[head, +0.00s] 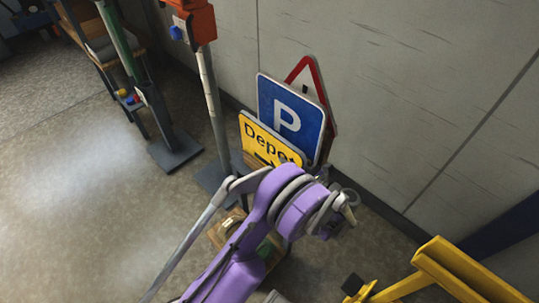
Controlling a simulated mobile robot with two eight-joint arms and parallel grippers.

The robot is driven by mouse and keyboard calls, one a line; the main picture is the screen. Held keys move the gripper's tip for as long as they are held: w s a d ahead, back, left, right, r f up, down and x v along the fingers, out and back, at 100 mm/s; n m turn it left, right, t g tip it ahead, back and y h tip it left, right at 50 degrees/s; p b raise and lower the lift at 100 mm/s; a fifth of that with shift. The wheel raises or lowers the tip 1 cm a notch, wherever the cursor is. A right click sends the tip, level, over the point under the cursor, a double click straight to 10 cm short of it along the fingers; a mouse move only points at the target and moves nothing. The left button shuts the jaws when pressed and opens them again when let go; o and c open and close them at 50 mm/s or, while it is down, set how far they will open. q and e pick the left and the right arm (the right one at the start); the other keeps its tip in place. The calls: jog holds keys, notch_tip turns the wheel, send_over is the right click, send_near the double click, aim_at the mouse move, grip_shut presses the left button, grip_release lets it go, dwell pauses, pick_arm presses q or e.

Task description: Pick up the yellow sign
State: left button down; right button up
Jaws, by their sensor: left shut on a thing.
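The yellow sign (262,139), with black lettering and an arrow, stands tilted in front of the blue parking sign near the wall. My purple left arm covers its lower right part. My left gripper (343,205) is at the end of that arm, just right of and below the yellow sign. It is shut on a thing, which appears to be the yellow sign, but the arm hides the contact. My right gripper is not in view.
The blue P sign (290,120) and a red-edged triangular sign (325,97) lean by the grey wall (410,80). A grey post (213,100) on a base stands left. A yellow frame (455,268) is at lower right. The floor at left is clear.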

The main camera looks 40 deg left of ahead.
aim_at(291, 145)
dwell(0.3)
pick_arm(q)
notch_tip(291, 145, up, 10)
jog(key=shift+r+p, duration=0.1)
jog(key=shift+p, duration=0.95)
